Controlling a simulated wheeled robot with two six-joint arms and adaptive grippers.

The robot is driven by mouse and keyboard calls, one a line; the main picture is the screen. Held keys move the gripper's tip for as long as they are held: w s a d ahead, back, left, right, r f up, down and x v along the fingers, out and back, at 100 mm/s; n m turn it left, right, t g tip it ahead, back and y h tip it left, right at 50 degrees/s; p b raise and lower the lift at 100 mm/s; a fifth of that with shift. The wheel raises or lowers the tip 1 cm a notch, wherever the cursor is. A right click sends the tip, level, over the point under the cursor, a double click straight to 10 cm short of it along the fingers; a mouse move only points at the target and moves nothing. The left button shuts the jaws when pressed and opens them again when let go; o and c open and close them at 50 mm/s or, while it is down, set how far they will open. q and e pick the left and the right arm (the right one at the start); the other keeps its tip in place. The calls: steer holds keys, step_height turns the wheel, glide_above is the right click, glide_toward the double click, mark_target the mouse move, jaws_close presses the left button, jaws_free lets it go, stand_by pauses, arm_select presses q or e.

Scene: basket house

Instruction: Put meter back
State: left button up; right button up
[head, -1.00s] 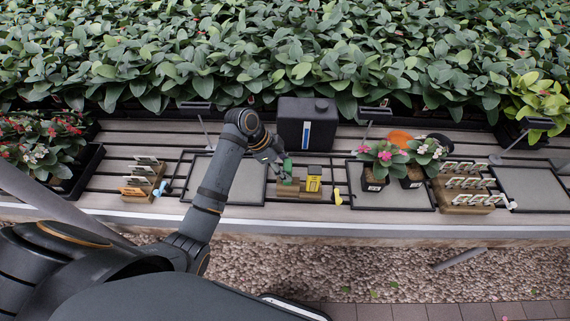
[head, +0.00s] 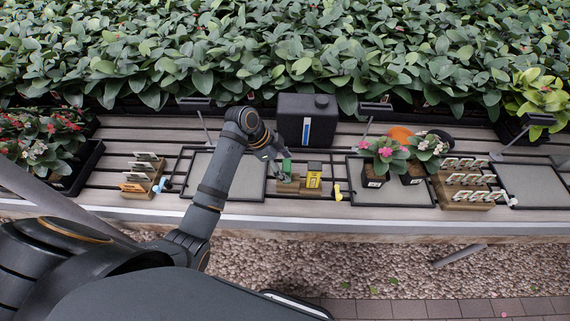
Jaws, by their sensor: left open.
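A small green meter (head: 287,167) stands upright in the left part of a wooden holder (head: 299,188) at the middle of the bench. A yellow meter (head: 314,178) with a dark top stands in the right part of the same holder. My left gripper (head: 278,160) is at the green meter's upper left side, open. At this size I cannot tell whether its fingers touch the green meter. My right gripper is not in view.
A black tank (head: 306,121) stands just behind the holder. Potted flowers (head: 384,158) stand on the tray to the right. Wooden label racks (head: 143,178) stand at the far left and right. An empty grey tray (head: 243,186) lies left of the holder.

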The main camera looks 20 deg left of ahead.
arm_select(q)
steer(key=shift+r, duration=0.1)
steer(key=v, duration=1.2)
steer(key=shift+a, duration=0.1)
